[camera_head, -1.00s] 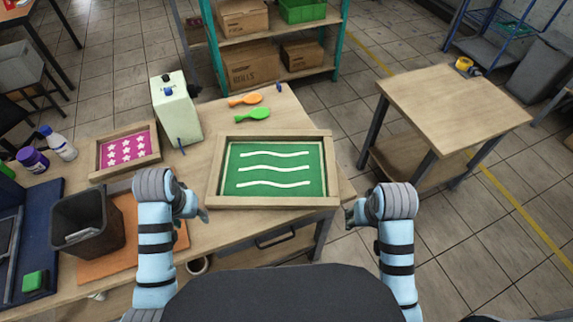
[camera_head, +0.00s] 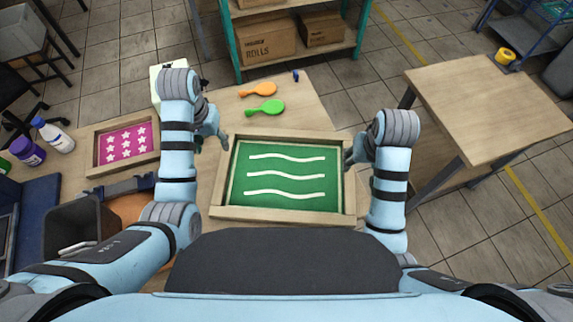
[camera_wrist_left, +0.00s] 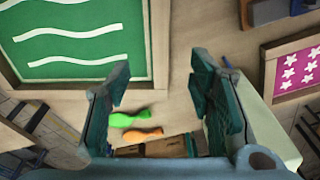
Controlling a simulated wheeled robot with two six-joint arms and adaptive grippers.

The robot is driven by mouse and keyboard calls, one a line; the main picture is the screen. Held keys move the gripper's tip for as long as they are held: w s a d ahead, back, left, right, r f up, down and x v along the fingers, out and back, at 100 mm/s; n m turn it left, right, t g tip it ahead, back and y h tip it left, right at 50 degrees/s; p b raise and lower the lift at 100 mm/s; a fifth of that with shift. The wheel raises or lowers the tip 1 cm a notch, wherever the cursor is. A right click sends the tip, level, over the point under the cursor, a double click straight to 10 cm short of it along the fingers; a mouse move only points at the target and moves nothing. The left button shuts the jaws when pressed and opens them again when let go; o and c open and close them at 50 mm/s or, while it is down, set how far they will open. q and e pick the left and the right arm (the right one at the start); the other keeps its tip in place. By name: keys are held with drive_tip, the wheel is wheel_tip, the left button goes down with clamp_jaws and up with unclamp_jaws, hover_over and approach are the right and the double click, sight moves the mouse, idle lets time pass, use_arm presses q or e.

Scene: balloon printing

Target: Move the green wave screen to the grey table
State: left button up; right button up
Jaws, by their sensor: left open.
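The green wave screen (camera_head: 285,205) is a wooden frame around a green panel with three white wavy lines. It lies flat on the wooden workbench (camera_head: 305,112); part of it shows at upper left in the left wrist view (camera_wrist_left: 75,72). My left gripper (camera_head: 212,132) is beside the screen's left edge, open and empty; its two separated fingers show in the left wrist view (camera_wrist_left: 160,78). My right gripper (camera_head: 350,154) is close by the right edge; its fingers are mostly hidden, and I cannot tell whether it touches. A separate table (camera_head: 480,100) with a light wood-coloured top and grey legs stands at right.
A pink star screen (camera_head: 103,160) lies left of my left arm. Orange (camera_head: 258,89) and green (camera_head: 265,107) balloon-shaped pieces lie behind the green screen. Yellow tape (camera_head: 505,56) sits at the right table's far corner; most of its top is bare. Floor separates the tables.

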sight(223, 167)
use_arm(q)
drive_tip(key=f, duration=0.9)
drive_tip(key=w+f, duration=0.1)
drive_tip(key=f, duration=0.4)
use_arm(e)
drive_tip(key=x, duration=1.4)
drive_tip(key=shift+s+f, duration=0.1)
drive_tip(key=shift+s, duration=0.1)
use_arm(q)
drive_tip(key=shift+s, duration=0.1)
drive_tip(key=shift+c, duration=0.4)
use_arm(e)
drive_tip(key=shift+s, duration=0.1)
drive_tip(key=shift+c, duration=0.4)
use_arm(q)
clamp_jaws()
use_arm(e)
clamp_jaws()
